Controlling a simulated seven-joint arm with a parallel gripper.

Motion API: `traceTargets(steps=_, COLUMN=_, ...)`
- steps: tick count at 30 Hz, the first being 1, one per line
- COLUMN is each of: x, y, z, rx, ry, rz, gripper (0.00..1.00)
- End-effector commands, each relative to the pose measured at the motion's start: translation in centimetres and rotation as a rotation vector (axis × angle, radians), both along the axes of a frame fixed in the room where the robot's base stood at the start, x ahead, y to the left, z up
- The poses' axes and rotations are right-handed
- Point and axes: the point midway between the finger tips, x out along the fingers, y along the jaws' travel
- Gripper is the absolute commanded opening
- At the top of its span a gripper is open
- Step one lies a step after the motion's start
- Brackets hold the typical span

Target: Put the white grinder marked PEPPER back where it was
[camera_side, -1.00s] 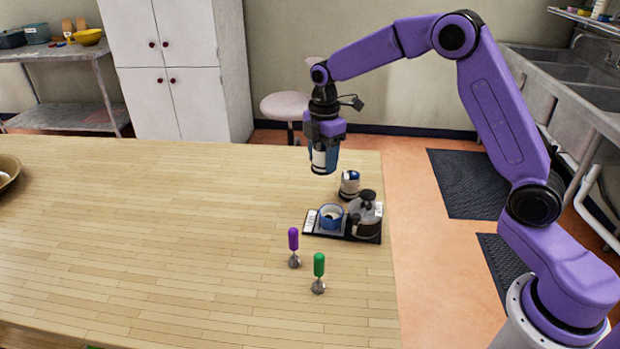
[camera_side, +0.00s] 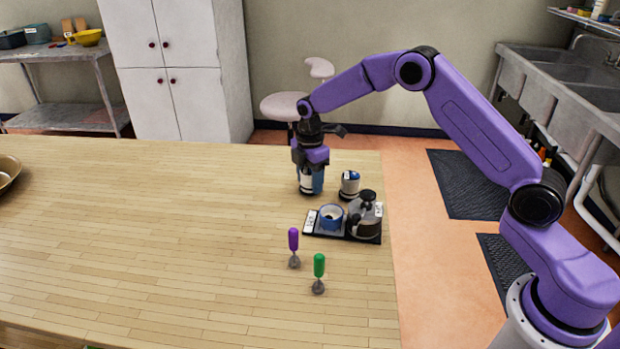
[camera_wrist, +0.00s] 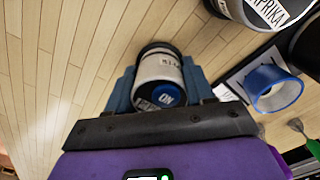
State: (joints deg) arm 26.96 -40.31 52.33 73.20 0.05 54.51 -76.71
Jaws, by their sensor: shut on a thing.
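My gripper (camera_side: 311,176) is shut on a white grinder (camera_side: 306,184) with dark ends, held upright at or just above the table, left of a second jar. In the wrist view the held grinder (camera_wrist: 158,70) sits between the blue-grey fingers. It has a blue round mark on its near end and a small label too unclear to read. I cannot tell if its base touches the table. The second jar (camera_side: 349,184) is white with dark ends and stands apart to the right; in the wrist view this jar (camera_wrist: 262,10) is marked PAPRIKA.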

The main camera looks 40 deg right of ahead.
Motion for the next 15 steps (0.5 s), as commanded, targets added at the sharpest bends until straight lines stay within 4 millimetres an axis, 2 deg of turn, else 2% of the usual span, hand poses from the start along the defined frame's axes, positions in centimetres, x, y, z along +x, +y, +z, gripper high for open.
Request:
traceTargets(steps=7, x=0.04, y=0.03, z=-0.23, rx=0.0, ry=-0.001, rz=0.0, gripper=0.03)
traceTargets(steps=8, x=0.01, y=0.01, z=-0.31, rx=0.0, ry=0.0, rz=0.0, gripper=0.56)
traceTargets(steps=9, x=0.02, y=0.01, z=-0.28, rx=0.0, ry=-0.001, rz=0.0, gripper=0.69)
traceTargets(steps=10, x=0.02, y=0.01, z=-0.27, rx=0.0, ry=-0.001, rz=0.0, gripper=0.78)
traceTargets(steps=15, x=0.01, y=0.01, z=-0.27, rx=0.0, ry=0.0, rz=0.0, gripper=0.78)
